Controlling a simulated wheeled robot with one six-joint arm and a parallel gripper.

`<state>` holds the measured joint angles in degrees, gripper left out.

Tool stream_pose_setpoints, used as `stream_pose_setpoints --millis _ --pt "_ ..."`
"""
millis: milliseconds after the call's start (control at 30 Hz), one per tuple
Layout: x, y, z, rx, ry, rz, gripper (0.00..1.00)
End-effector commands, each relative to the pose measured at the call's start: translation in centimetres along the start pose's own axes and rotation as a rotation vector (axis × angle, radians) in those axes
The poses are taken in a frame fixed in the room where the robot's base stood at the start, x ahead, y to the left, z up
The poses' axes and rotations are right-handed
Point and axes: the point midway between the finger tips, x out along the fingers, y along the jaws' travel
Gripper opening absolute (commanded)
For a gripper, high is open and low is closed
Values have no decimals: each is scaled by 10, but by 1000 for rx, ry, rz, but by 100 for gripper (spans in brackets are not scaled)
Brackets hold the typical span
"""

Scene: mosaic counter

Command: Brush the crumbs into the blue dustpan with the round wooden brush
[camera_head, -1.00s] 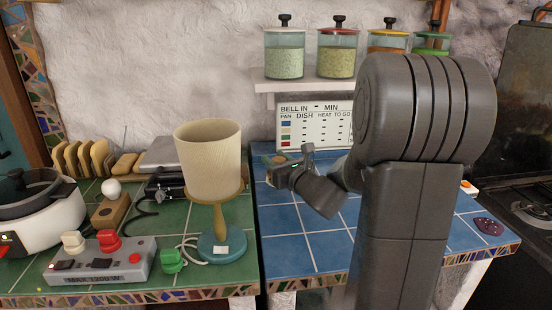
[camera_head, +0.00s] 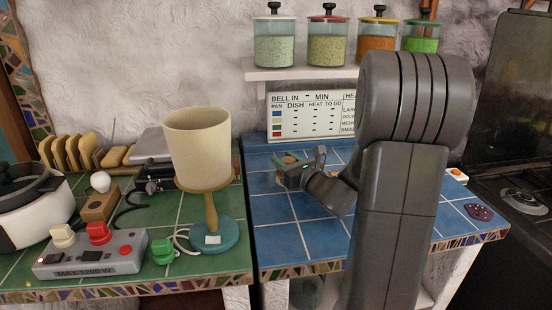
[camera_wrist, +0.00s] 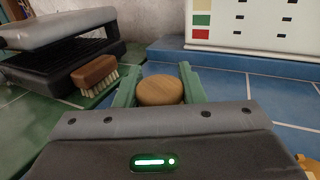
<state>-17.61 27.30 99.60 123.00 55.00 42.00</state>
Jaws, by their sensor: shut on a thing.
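The round wooden brush (camera_wrist: 160,90) is between the fingers of my gripper (camera_wrist: 156,84) in the wrist view, and the gripper is shut on it. Only its round wooden top shows; its bristles are hidden. In the head view my gripper (camera_head: 290,168) is over the back left of the blue tiled counter, in front of the chart board. I cannot make out the blue dustpan or any crumbs in either view. My arm hides part of the blue counter.
A rectangular wooden brush with pale bristles (camera_wrist: 95,73) stands left of my gripper, beside a dark grill (camera_wrist: 60,55). The chart board (camera_head: 310,115) is behind. A lamp (camera_head: 208,190) and switch box (camera_head: 90,255) are on the green counter. The blue front left is clear.

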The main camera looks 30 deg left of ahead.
Motion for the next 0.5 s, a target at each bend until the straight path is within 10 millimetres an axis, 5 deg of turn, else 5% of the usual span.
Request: stream_pose_setpoints --millis 500 --pt "-20 -44 -2 2 7 -3 13"
